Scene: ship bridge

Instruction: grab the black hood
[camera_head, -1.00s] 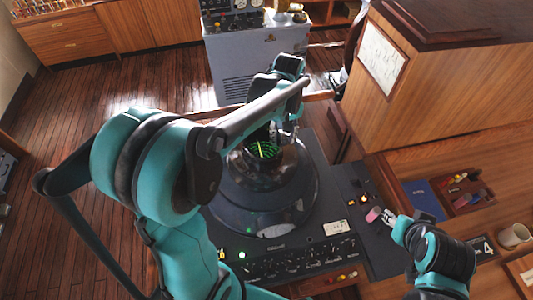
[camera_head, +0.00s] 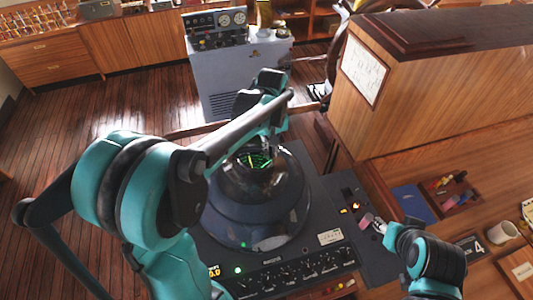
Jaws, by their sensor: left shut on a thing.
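The black hood (camera_head: 252,213) is a dark, rounded, flared cone on the radar console (camera_head: 334,222). A green-lit display shows in the opening at its top. My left gripper (camera_head: 268,146) is at the hood's upper rim, on the far side, shut on it. My own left arm covers the hood's left side and part of the fingers. The hood still sits on the console, and I see no gap under it. My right gripper (camera_head: 377,226) is at the console's right edge, its tip against a small pinkish piece. I cannot tell whether it grips that piece.
Knobs and lit buttons line the console's front. To the right are a blue book (camera_head: 413,203), a wooden tray (camera_head: 456,194) of small coloured items and a white mug (camera_head: 502,231). A wooden cabinet (camera_head: 420,90) rises behind. A grey instrument stand (camera_head: 238,75) is farther back. Open floor lies left.

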